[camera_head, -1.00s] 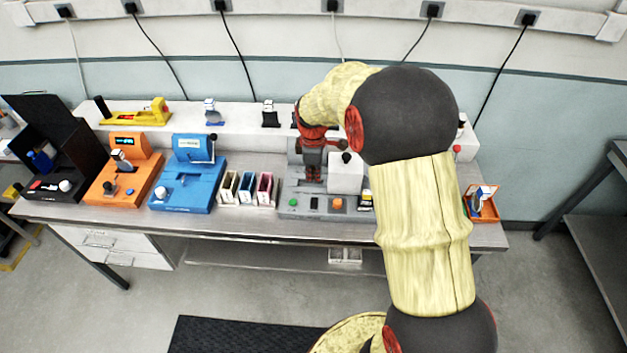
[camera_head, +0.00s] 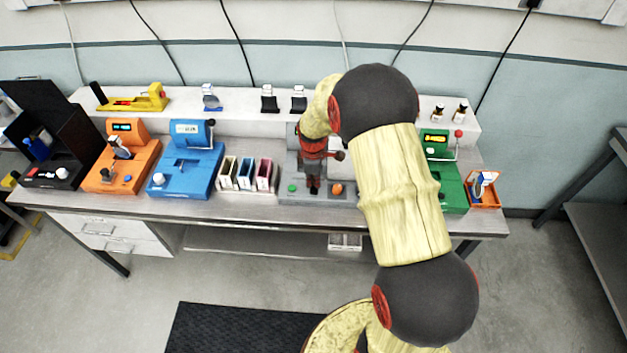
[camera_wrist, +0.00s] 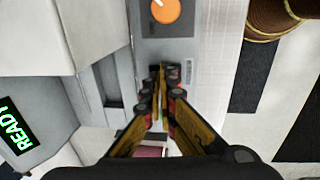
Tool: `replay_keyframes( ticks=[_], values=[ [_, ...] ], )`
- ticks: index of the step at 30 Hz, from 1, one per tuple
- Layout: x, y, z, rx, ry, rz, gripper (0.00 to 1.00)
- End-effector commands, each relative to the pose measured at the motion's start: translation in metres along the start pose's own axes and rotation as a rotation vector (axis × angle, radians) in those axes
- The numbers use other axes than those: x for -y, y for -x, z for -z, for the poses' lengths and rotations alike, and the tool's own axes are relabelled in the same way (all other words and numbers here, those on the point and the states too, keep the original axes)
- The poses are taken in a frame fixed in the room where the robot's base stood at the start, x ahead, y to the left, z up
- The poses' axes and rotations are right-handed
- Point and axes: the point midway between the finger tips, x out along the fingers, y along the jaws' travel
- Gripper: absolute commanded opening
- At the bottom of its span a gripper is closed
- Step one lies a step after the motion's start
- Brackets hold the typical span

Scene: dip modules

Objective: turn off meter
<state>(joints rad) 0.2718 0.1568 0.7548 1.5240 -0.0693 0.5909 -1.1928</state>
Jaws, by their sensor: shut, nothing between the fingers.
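The grey meter (camera_head: 290,196) stands right of centre on the bench. Its front panel carries a green button (camera_head: 292,187) and an orange knob (camera_head: 337,188). The knob also shows at the top of the wrist view (camera_wrist: 165,10). A green "READY" display (camera_wrist: 17,127) is lit at the left of the wrist view. My gripper (camera_head: 313,189) is shut and empty, pointing down at the front panel between the button and the knob. In the wrist view its fingertips (camera_wrist: 160,80) cover that part of the panel. Whether they touch it, I cannot tell.
Orange (camera_head: 128,170), blue (camera_head: 190,175) and green (camera_head: 450,190) devices stand along the bench. Coloured slotted holders (camera_head: 247,176) sit left of the grey meter. A small orange tray (camera_head: 484,190) is at the right end. My arm hides part of the bench.

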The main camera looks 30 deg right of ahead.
Motion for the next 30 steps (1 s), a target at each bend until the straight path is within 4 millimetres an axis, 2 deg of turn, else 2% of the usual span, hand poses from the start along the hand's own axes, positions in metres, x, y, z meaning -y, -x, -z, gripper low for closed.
replay_keyframes(
  ticks=[17,30],
  values=[
    [-0.001,-0.007,0.0,0.001,0.0,0.008,0.0],
    [0.015,-0.005,-0.001,0.002,0.0,0.01,0.0]
  ],
)
